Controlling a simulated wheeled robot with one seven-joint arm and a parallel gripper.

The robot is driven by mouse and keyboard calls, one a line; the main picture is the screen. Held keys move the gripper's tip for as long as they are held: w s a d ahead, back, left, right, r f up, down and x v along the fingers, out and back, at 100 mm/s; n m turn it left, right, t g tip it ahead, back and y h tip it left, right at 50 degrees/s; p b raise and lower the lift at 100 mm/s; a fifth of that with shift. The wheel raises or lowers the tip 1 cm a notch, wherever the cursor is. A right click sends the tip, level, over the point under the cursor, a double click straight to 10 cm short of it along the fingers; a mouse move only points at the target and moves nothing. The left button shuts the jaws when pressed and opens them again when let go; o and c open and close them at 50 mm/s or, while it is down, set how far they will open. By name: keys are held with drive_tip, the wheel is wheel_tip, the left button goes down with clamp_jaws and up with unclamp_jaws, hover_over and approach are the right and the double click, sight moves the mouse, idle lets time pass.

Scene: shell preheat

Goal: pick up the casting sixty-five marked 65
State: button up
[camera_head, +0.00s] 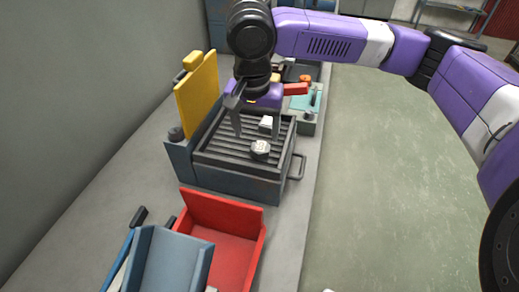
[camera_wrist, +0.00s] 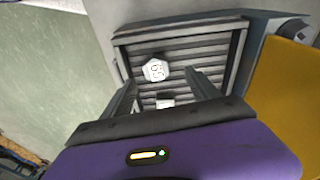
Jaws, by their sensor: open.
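A pale hexagonal casting (camera_head: 259,149) lies on the dark ribbed grate (camera_head: 222,158) of the grey box. In the wrist view this casting (camera_wrist: 155,70) carries dark digits, turned in the picture, that look like 65. A second, squarer white casting (camera_head: 265,122) lies close behind it; it also shows in the wrist view (camera_wrist: 165,103), partly hidden by my gripper. My gripper (camera_head: 257,137) is open and empty above the grate, pointing down. In the wrist view the hexagonal casting appears just beyond the fingertips (camera_wrist: 163,84).
A raised yellow lid (camera_head: 198,95) stands at the box's left, and a handle (camera_head: 297,167) sticks out at right. A red open bin (camera_head: 225,235) and a blue-grey chute (camera_head: 165,262) stand in front. A teal item (camera_head: 302,101) is behind. Open floor lies to the right.

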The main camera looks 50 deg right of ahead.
sight(261, 147)
drive_tip(key=f, duration=0.2)
drive_tip(key=d+f, duration=0.1)
drive_tip(key=f, duration=0.2)
drive_tip(key=shift+s+d+f, duration=0.15)
drive_tip(key=shift+f, duration=0.2)
drive_tip(key=shift+c, duration=0.2)
drive_tip(key=c, duration=1.5)
